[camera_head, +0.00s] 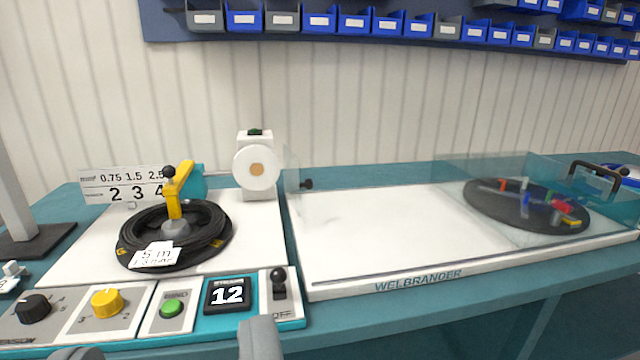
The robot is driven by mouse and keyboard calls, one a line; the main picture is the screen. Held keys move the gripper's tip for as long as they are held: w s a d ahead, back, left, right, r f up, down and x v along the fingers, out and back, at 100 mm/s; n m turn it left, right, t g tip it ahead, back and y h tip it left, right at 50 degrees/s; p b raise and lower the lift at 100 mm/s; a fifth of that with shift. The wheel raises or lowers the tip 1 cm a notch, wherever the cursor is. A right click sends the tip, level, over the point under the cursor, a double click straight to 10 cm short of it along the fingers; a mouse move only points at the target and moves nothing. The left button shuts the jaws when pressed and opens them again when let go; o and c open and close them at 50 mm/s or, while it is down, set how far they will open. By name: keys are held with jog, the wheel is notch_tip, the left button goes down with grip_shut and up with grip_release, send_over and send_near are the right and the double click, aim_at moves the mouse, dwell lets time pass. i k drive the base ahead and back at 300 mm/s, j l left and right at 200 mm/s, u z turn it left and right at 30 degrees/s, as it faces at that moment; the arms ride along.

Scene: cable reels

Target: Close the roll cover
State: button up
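A clear, see-through cover (520,170) stands over the right part of a long white tray marked WELBRANDER. A black handle (598,168) sits at its right end. Through it I see a dark round disc (490,205) with small coloured pieces. The left part of the tray (380,225) is not under the visible box. A small clear panel (291,168) with a black knob (307,184) stands at the tray's left end. Two grey finger parts of my gripper (168,345) show at the bottom edge, wide apart with nothing seen between them. They are away from the cover.
A coil of black cable (205,225) lies on the left machine around a yellow-armed post (174,200). In front are knobs, a green button (172,307) and a display reading 12 (227,294). A white reel unit (258,165) stands behind.

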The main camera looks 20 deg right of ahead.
aim_at(307, 184)
jog(key=l+u, duration=0.2)
jog(key=l, duration=0.4)
jog(key=l+u, duration=0.15)
jog(key=l, duration=0.4)
jog(key=k+l+u, duration=0.2)
jog(key=l, duration=0.35)
jog(key=i+l+u, duration=0.1)
jog(key=l, duration=0.25)
jog(key=i+l+u, duration=0.1)
jog(key=i+l, duration=0.15)
jog(key=i+l+u, duration=0.1)
jog(key=l, duration=0.35)
